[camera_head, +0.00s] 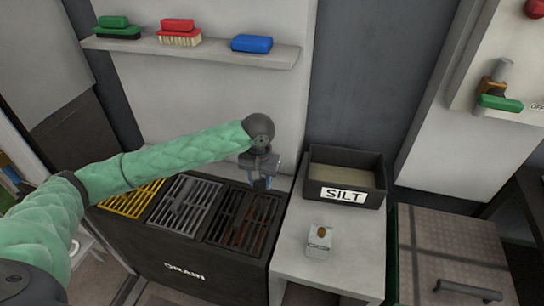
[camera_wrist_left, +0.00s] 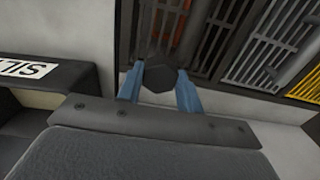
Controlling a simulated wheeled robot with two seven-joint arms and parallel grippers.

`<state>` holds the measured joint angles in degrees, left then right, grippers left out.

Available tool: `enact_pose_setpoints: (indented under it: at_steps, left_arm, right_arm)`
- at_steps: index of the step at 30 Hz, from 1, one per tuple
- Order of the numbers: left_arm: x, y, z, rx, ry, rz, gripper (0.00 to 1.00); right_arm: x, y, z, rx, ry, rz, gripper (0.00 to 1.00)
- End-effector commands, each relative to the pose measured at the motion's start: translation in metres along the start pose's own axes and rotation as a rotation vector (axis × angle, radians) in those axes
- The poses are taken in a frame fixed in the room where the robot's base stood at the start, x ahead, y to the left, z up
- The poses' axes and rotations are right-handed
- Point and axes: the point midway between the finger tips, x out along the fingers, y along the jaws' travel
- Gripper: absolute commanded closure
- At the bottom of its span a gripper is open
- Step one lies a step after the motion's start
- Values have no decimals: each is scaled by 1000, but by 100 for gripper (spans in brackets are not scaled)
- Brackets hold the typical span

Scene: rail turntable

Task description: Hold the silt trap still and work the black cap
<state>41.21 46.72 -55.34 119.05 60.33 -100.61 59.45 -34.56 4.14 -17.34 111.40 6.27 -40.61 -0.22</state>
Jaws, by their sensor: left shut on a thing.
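My left gripper (camera_head: 262,183) is over the back right of the drain unit, beside the SILT bin. In the left wrist view its two blue fingers (camera_wrist_left: 158,88) are shut on a dark, many-sided piece that looks like the black cap (camera_wrist_left: 159,73). The fingers hide most of this piece in the head view. A small pale block (camera_head: 320,238) with a round brown spot on top stands on the grey counter, apart from the gripper. It may be the silt trap; I cannot tell for sure. My right gripper is out of view.
The black SILT bin (camera_head: 374,178) stands at the back of the counter (camera_head: 290,262). The drain unit (camera_head: 184,271) has yellow, grey and dark grates. A shelf (camera_head: 200,53) above holds green, red and blue brushes. A plated lid (camera_head: 451,247) lies at right.

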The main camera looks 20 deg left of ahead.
Motion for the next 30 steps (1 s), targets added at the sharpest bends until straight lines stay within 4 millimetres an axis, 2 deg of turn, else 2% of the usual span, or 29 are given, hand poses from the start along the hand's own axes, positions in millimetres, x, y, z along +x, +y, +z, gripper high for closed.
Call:
enact_pose_setpoints:
  at_steps: [5, 8, 12, 16, 20, 24, 27, 30]
  left_arm:
    - [-35, 16, -22, 17, 6, 2, 86]
    - [-55, 34, -32, 46, 6, 2, 86]
    - [-81, 68, -36, 107, 6, 2, 86]
    - [-103, 105, -30, 185, 6, 0, 86]
    - [-122, 147, -11, 287, 7, -1, 86]
    - [-129, 187, 26, 407, 4, -1, 86]
    - [-124, 203, 54, 474, 1, -2, 86]
    - [-113, 209, 78, 514, -1, -1, 86]
  right_arm:
    - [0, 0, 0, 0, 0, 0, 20]
    - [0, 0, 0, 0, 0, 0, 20]
    - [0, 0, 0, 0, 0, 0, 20]
    - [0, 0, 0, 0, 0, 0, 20]
    - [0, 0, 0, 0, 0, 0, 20]
    - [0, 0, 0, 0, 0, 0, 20]
    - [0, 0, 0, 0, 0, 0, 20]
    - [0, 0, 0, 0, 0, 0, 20]
